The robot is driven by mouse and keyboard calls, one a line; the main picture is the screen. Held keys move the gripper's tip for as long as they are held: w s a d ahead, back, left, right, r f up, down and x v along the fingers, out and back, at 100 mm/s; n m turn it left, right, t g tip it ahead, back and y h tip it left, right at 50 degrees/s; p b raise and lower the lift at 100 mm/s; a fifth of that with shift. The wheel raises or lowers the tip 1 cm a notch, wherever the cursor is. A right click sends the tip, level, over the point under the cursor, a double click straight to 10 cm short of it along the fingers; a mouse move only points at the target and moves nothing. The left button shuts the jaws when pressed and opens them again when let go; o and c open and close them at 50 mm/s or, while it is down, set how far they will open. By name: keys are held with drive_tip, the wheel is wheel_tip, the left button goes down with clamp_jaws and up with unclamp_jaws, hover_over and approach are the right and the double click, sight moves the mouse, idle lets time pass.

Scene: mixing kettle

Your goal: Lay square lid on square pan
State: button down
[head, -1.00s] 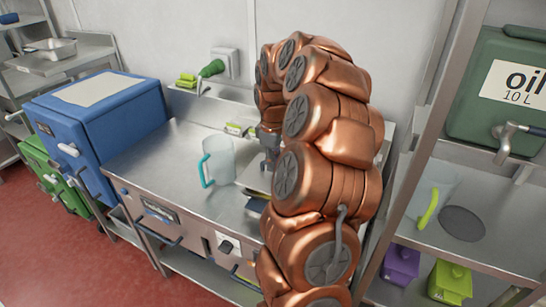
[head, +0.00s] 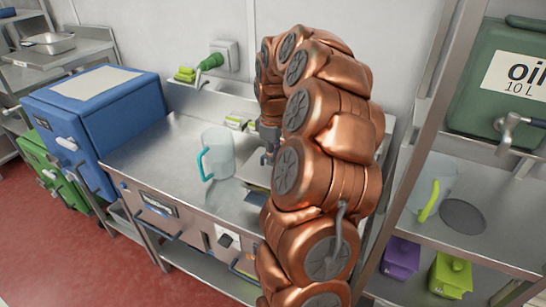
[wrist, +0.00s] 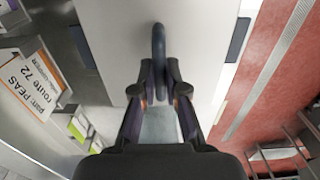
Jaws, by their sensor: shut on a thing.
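My gripper (wrist: 159,95) is shut on the dark loop handle (wrist: 158,50) of the square lid. The lid (wrist: 195,55) fills the middle of the wrist view as a flat, plain grey sheet. Dark blue pads show at its left edge (wrist: 85,45) and right edge (wrist: 238,40); I cannot tell whether they belong to the lid or to a pan under it. In the head view, my gripper (head: 269,152) points down over the steel counter, and part of a flat grey sheet (head: 256,171) shows below it. My arm hides the rest. The square pan cannot be made out clearly.
A clear jug with a teal handle (head: 217,155) stands on the counter (head: 160,150), left of my gripper. A blue box-shaped unit (head: 95,110) stands further left. A green oil container (head: 500,90) and a jug with a yellow-green handle (head: 432,190) are on the right shelving.

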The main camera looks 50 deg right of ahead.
drive_tip(key=shift+f, duration=0.25)
drive_tip(key=shift+f+b, duration=0.7)
drive_tip(key=shift+f, duration=0.25)
drive_tip(key=shift+f, duration=0.2)
idle(0.4)
drive_tip(key=c, duration=0.7)
unclamp_jaws()
drive_tip(key=shift+o, duration=0.2)
drive_tip(key=shift+r, duration=0.15)
drive_tip(key=shift+r+p, duration=0.65)
drive_tip(key=shift+r, duration=2.75)
